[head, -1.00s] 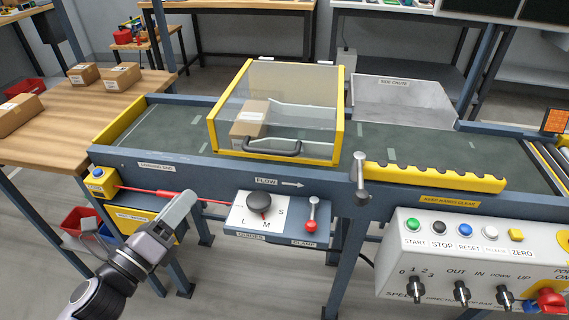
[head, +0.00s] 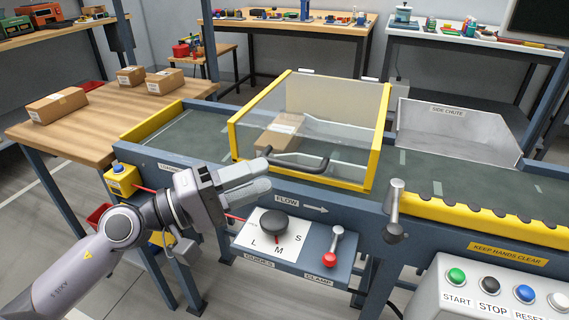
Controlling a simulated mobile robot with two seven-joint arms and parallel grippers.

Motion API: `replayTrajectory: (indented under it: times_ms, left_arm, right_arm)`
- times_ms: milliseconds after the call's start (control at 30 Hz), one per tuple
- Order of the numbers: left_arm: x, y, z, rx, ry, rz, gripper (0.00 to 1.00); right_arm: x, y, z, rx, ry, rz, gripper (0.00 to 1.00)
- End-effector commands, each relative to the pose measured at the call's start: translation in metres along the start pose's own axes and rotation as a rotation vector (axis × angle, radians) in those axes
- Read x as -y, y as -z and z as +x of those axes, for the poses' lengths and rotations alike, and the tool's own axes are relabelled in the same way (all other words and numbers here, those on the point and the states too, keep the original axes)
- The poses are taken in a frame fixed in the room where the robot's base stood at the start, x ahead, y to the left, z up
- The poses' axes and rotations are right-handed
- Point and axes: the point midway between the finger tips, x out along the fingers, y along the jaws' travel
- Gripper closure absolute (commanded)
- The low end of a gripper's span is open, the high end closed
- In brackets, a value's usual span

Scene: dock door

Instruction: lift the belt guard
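The belt guard (head: 376,140) is a clear cover with yellow side frames, sitting down across the conveyor belt. Its dark bar handle (head: 300,163) is on the low front face. A cardboard box (head: 278,133) shows through the clear panels, on the belt under the guard. My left gripper (head: 262,178) is in front of the conveyor, just left of the handle in the picture and apart from it. Its two grey fingers point right towards the handle and look close together; the gap between them is not clear. Nothing shows held. My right gripper is out of view.
Below the guard, a panel holds a black selector knob (head: 270,226) and a red-tipped clamp lever (head: 334,245). A metal lever (head: 395,210) stands at the right front rail. A button console (head: 500,290) is at lower right. A wooden table (head: 85,120) with boxes stands left.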

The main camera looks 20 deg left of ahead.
Motion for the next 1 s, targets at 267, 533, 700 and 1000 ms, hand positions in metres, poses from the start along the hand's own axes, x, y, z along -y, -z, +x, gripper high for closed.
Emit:
replayTrajectory:
  times_ms: [267,533,700,1000]
  left_arm:
    - [-0.004,0.001,0.038,-0.001,-0.004,-0.005,0.62]
    - [-0.001,0.0,0.052,0.0,-0.001,-0.004,0.62]
    - [0.0,0.0,0.051,0.0,-0.001,-0.005,0.62]
    - [0.0,0.0,0.051,0.0,-0.001,-0.005,1.0]
  right_arm:
    - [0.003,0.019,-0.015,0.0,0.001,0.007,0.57]
    - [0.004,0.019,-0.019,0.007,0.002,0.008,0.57]
    - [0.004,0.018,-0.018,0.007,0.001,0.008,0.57]
    - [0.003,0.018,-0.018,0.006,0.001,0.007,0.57]
